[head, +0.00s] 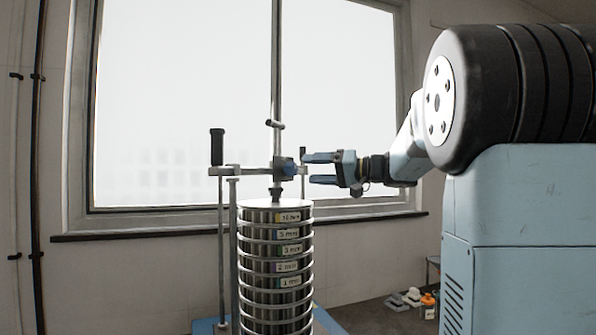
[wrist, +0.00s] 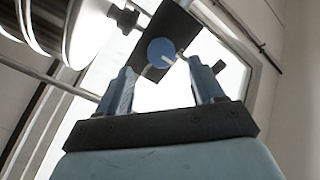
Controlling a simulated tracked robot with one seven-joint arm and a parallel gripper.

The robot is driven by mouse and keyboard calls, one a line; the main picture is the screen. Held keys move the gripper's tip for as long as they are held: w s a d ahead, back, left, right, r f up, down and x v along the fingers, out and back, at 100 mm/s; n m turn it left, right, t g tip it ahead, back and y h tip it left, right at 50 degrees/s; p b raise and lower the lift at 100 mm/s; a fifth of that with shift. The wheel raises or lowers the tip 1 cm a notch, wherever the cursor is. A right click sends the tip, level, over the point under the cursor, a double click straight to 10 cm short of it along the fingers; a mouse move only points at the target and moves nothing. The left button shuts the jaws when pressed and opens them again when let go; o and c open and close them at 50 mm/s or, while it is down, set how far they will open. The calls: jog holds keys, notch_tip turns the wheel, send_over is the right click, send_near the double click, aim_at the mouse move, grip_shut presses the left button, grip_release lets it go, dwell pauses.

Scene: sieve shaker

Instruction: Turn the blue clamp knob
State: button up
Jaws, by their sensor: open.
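The blue clamp knob (head: 290,167) is on the crossbar clamp above the sieve stack in the head view. In the wrist view the knob (wrist: 161,53) is a round blue disc with a pale line across its face, seen beyond and between the fingertips. My gripper (head: 309,168) is open and level with the knob, just to its right, fingers pointing at it. In the wrist view my gripper (wrist: 163,75) shows two blue fingers spread apart with nothing held. I cannot tell whether the fingertips overlap the knob in depth.
The sieve stack (head: 275,247) stands below the clamp, with labelled rings. A vertical rod (head: 276,90) and the crossbar (head: 245,171) with a black handle (head: 217,147) are close by on the left. The window (head: 180,110) is behind. Small items and an orange bottle (head: 428,304) are on the floor at right.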

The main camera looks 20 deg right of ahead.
aim_at(296, 170)
jog(key=shift+x, duration=2.6)
jog(key=c, duration=1.1)
